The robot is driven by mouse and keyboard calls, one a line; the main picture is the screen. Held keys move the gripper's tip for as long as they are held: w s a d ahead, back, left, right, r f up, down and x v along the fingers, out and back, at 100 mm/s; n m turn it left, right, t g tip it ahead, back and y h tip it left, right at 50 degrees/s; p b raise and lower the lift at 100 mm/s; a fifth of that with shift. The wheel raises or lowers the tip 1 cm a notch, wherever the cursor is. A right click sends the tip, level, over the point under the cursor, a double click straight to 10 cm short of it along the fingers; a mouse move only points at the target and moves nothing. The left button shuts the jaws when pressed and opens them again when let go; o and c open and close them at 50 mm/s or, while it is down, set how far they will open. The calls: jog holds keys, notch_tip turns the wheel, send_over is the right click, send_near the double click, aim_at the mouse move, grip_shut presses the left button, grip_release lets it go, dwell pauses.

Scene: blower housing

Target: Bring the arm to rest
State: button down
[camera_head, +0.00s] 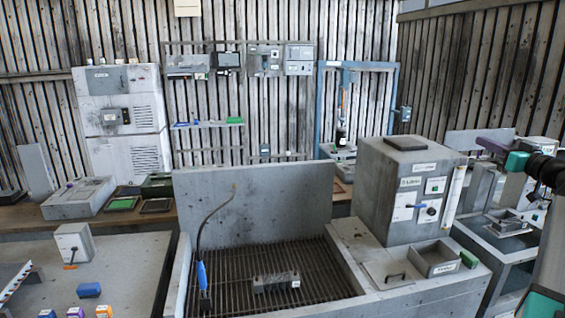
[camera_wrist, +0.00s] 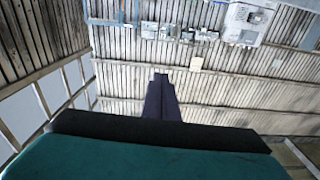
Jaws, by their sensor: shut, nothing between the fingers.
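My arm stands at the right edge of the head view, raised beside the grey box unit. My gripper (camera_head: 482,141) points left there, with purple fingers in front of a teal body. In the wrist view, my gripper (camera_wrist: 160,76) shows as two dark fingers pressed together, with nothing between them. The fingers are in free air and touch nothing that I can see. Part of my arm is cut off by the right edge of the head view.
A grey box unit (camera_head: 395,190) stands left of my arm, beside a grated basin (camera_head: 330,285) holding a grey block (camera_head: 276,282). An open bin (camera_head: 434,260) and a machine with a vise (camera_head: 507,225) are near my arm. Wall panels (camera_wrist: 245,22) appear upside down in the wrist view.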

jog(key=w+a+f+m+g+y, duration=0.1)
jog(key=w+a+f+g, duration=0.2)
jog(key=a+f, duration=0.8)
jog(key=w+a+f+g, duration=0.3)
jog(key=a+f, duration=0.3)
jog(key=f, duration=0.9)
jog(key=s+a+f+g, duration=0.3)
jog(key=s+a+f, duration=0.1)
jog(key=a+f, duration=0.75)
jog(key=s+a+f+g, duration=0.45)
jog(key=a+f, duration=0.35)
jog(key=f, duration=0.6)
jog(key=s+a+f+g+h, duration=0.2)
jog(key=s+a+f, duration=0.3)
jog(key=s+f, duration=0.35)
jog(key=s+a+f+g+h, duration=0.2)
jog(key=s+a+f+g, duration=0.15)
jog(key=s+f, duration=0.5)
jog(key=s+f+g+b, duration=0.1)
jog(key=s+f+b, duration=0.7)
jog(key=f, duration=0.6)
jog(key=s+f+g+b, duration=0.2)
jog(key=s+f+b, duration=0.6)
jog(key=f, duration=0.7)
jog(key=s+f+g+b, duration=0.1)
jog(key=s+f+b, duration=0.8)
jog(key=f, duration=0.5)
jog(key=shift+s+a+f+m+g+h, duration=0.3)
jog(key=shift+s+m+g, duration=0.1)
jog(key=shift+s, duration=0.3)
